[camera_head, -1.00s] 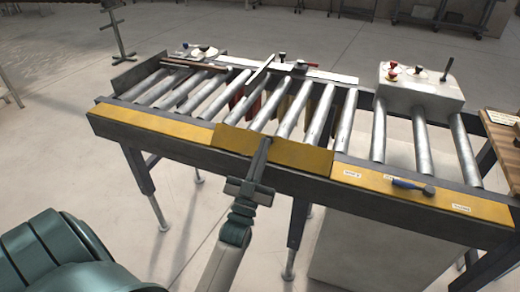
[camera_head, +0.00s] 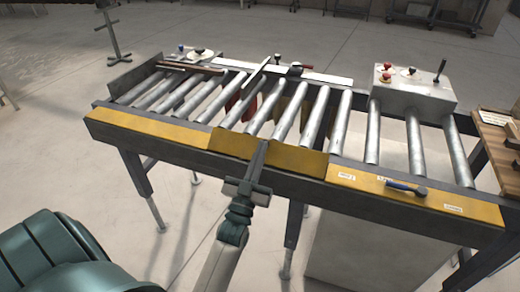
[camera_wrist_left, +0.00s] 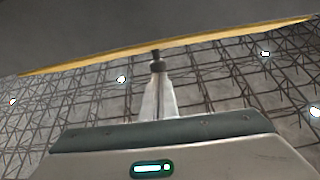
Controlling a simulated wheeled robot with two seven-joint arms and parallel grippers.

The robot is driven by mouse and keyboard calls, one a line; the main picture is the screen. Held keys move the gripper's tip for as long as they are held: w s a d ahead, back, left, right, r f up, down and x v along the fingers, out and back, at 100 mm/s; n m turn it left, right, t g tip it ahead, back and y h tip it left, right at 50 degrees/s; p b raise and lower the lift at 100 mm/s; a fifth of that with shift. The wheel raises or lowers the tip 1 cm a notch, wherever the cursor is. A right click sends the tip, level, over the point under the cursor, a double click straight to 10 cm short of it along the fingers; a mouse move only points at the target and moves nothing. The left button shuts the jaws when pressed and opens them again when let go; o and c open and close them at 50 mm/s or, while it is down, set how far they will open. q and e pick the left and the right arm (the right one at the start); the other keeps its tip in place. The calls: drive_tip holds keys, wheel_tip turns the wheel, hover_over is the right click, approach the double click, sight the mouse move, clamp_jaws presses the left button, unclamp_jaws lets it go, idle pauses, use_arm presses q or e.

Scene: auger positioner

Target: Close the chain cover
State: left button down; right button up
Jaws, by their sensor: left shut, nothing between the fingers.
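The chain cover appears to be the yellow middle panel (camera_head: 290,157) on the near side rail of the roller conveyor (camera_head: 140,150). It sits between two other yellow strips and looks slightly darker than them; its exact tilt is hard to tell. My left gripper (camera_head: 261,152) is shut and empty, with its tips at the panel's front face; I cannot tell whether they touch. In the left wrist view the shut fingers (camera_wrist_left: 157,60) point up towards a yellow edge (camera_wrist_left: 215,36) below a dark surface. My right gripper is not in view.
A grey control box (camera_head: 412,95) with knobs stands behind the rollers. A wooden table (camera_head: 496,138) is at the right. Open floor lies in front of the conveyor.

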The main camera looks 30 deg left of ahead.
use_arm(q)
drive_tip(key=shift+w+a+r+p, duration=0.15)
drive_tip(key=shift+w+p, duration=0.1)
drive_tip(key=shift+p, duration=0.15)
drive_tip(key=shift+w, duration=0.35)
drive_tip(key=shift+w+a+f+b, duration=0.2)
drive_tip(key=shift+w+f+b, duration=0.05)
drive_tip(key=shift+w, duration=0.4)
drive_tip(key=shift+w+a+f+b, duration=0.15)
drive_tip(key=shift+w+f+b, duration=0.1)
drive_tip(key=shift+w, duration=0.4)
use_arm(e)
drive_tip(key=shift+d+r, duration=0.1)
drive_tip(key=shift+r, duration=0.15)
use_arm(q)
drive_tip(key=shift+w, duration=0.1)
drive_tip(key=shift+r, duration=0.15)
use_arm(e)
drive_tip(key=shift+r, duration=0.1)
